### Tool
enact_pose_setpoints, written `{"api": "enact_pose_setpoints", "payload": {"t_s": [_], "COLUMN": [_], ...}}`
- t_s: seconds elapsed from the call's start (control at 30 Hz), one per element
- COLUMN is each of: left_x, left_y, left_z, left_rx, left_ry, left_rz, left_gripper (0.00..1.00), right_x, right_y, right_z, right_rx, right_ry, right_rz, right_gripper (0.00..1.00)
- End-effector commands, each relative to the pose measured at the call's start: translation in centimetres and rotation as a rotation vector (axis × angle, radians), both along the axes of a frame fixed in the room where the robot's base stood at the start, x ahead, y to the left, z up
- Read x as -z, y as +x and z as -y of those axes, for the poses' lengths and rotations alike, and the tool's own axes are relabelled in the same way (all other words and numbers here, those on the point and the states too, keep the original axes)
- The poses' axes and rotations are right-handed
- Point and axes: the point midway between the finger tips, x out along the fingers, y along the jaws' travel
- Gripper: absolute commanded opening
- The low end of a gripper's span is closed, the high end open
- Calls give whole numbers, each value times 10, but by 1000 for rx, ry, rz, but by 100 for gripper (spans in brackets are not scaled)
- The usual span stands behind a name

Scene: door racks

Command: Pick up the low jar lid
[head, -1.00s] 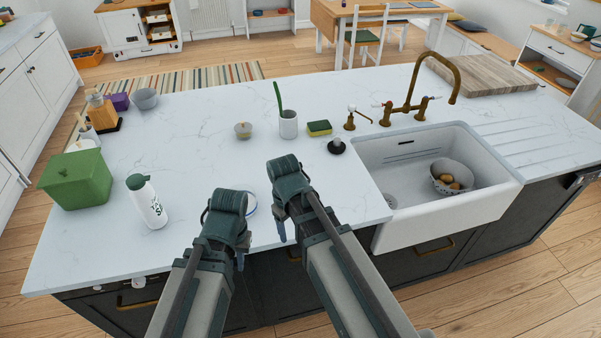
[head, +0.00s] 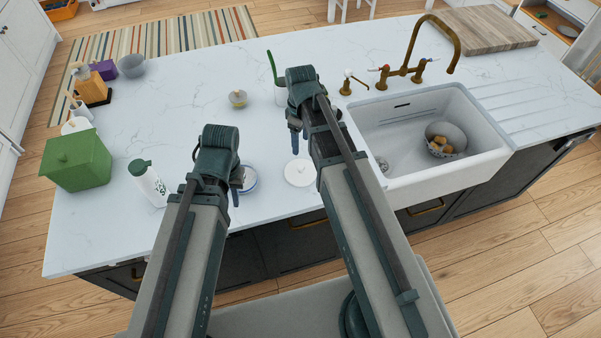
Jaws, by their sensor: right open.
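A flat white round piece (head: 299,174) that looks like a lid lies near the counter's front edge, between my arms. A white round thing with a blue rim (head: 249,180) lies to its left, partly hidden by my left gripper. A small low grey jar (head: 238,98) with a knobbed top stands farther back; I cannot tell which piece the task names. My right gripper (head: 295,138) is open above the counter, just beyond the white round piece in the picture. My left gripper (head: 237,190) hangs beside the blue-rimmed thing; its jaws are too hidden to judge.
A green lidded box (head: 77,160) and a white bottle (head: 147,183) stand on the left. A white cup (head: 281,95) is partly behind my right arm. The sink (head: 420,165) with a colander (head: 446,139) and the brass tap (head: 406,68) are right. The counter's middle left is clear.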

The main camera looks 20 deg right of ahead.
Motion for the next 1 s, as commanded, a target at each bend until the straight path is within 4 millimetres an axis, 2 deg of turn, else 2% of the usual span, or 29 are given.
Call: {"api": "enact_pose_setpoints", "payload": {"t_s": [0.03, 0.4, 0.5, 0.77, 1.0], "left_x": [13, 65, 71, 72, 95], "left_y": [0, 0, 0, 0, 0], "left_z": [0, 0, 0, 0, 0], "left_rx": [2, 11, 12, 12, 11], "left_ry": [0, 2, 2, 2, 2], "left_rz": [0, -1, -1, -1, -1], "left_gripper": [18, 18, 18, 18, 18], "right_x": [13, 65, 71, 72, 95], "right_y": [0, 0, 0, 0, -1], "right_z": [0, 0, 0, 0, -1], "right_rx": [0, 0, 0, 0, 0], "right_ry": [0, 0, 0, 0, 0], "right_rz": [0, 0, 0, 0, 0], "right_gripper": [67, 67, 67, 67, 67]}}
